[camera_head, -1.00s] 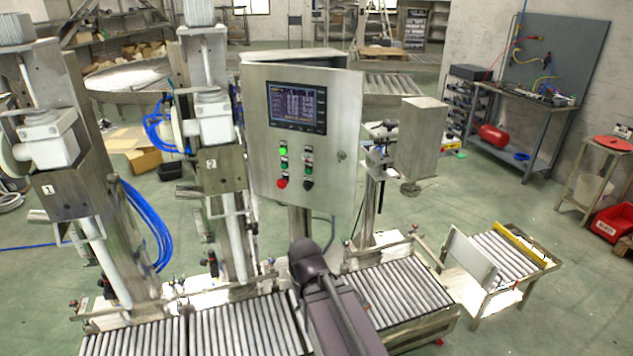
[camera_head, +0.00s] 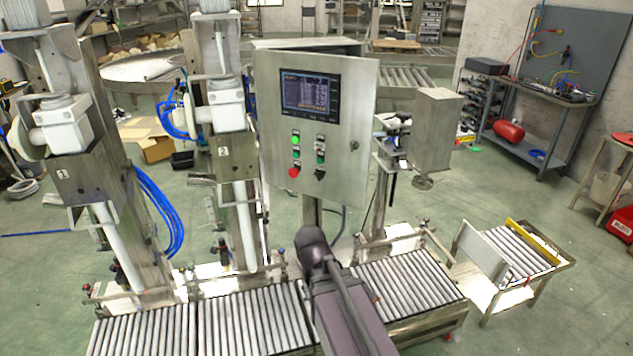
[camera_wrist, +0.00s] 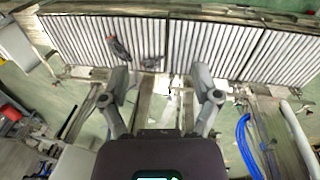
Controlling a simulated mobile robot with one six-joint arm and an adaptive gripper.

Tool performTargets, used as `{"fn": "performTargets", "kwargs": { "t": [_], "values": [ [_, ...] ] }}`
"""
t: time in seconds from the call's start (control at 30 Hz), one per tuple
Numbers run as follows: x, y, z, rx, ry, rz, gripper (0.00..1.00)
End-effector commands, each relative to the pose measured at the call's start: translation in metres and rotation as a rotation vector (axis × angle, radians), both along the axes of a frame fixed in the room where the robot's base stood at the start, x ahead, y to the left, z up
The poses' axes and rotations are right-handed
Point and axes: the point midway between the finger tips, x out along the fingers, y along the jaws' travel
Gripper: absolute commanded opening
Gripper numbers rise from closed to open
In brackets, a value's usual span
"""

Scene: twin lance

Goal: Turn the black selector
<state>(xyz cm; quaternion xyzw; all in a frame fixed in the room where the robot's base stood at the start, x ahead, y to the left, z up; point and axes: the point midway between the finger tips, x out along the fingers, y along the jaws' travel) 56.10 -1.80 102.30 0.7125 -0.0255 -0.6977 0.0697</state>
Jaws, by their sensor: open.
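The black selector (camera_head: 320,174) is a small dark knob at the lower right of the buttons on the grey control cabinet (camera_head: 357,110). It sits right of the red button (camera_head: 294,172) and under a green button (camera_head: 320,157). Its pointing direction is too small to read. My gripper (camera_wrist: 161,78) shows in the wrist view with its two fingers spread wide and nothing between them. It faces down over the roller conveyor. In the head view my arm stands below the cabinet, apart from the selector, and the fingers cannot be made out. The selector is not seen in the wrist view.
A lit screen (camera_head: 310,93) is above the buttons. Roller conveyors (camera_head: 250,325) run below the cabinet. A filling column (camera_head: 235,150) stands close on its left, and a grey box on a post (camera_head: 437,130) on its right. Blue hoses (camera_head: 163,215) hang at left.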

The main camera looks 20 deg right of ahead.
Motion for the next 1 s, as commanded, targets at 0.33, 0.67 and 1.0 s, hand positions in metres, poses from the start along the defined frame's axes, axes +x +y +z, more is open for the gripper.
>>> {"fn": "performTargets", "kwargs": {
  "t": [0.33, 0.67, 1.0],
  "values": [
    [0.079, -0.043, -0.022, -0.403, -0.037, 0.196, 0.81],
    [0.156, -0.064, -0.010, -0.826, -0.026, 0.404, 0.81],
    [0.234, -0.052, 0.019, -1.270, 0.039, 0.602, 0.81]
  ]
}}
